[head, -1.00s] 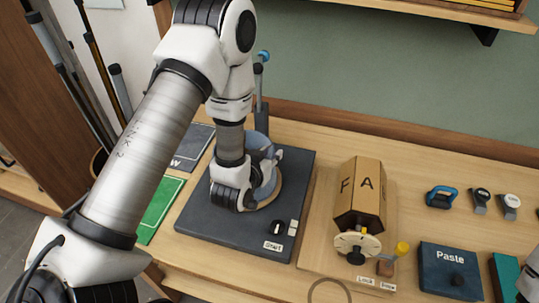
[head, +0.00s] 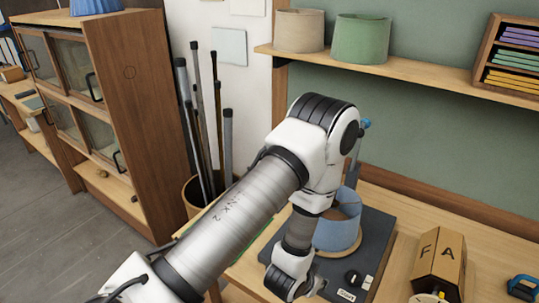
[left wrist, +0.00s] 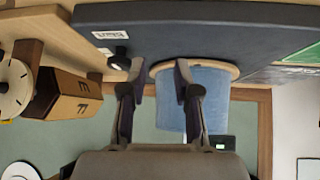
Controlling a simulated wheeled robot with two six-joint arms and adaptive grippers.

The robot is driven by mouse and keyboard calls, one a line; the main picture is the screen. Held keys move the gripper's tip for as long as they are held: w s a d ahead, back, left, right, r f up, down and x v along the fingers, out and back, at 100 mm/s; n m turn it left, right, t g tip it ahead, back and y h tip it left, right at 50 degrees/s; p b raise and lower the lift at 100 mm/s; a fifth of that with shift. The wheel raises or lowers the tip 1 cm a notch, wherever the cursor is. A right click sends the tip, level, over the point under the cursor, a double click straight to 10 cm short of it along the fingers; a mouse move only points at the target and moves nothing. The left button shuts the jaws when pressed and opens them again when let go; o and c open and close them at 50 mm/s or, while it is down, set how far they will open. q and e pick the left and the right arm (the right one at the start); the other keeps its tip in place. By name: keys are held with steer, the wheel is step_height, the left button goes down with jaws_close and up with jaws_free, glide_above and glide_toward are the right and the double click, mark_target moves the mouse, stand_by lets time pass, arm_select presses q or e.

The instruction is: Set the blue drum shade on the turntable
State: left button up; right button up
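The blue drum shade (head: 345,222) stands upright on the round wooden disc of the turntable (head: 357,243), on a dark grey base. My left arm hides part of it in the head view. The left wrist view is upside down: the shade (left wrist: 209,105) hangs below the disc (left wrist: 232,69). My left gripper (left wrist: 159,72) is open, its two fingers well apart. One finger overlaps the shade's edge in that view and the other is clear of it; I cannot tell whether it touches. My right gripper is not in view.
A wooden box lettered F and A (head: 437,262) stands right of the base. A blue-tipped post (head: 362,140) rises behind the turntable. Beige (head: 299,30) and green (head: 360,38) shades sit on the wall shelf. A bin of rods (head: 196,190) and a cabinet (head: 135,110) are left.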

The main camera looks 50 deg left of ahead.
arm_select(q)
steer(key=s+f+g, duration=0.4)
steer(key=s, duration=0.6)
steer(key=s+d+f+g, duration=0.1)
steer(key=s+f+g, duration=0.3)
steer(key=s, duration=0.6)
steer(key=shift+s+d+f+m+h, duration=0.3)
steer(key=shift+s+f+m, duration=0.05)
steer(key=shift+s+m, duration=0.05)
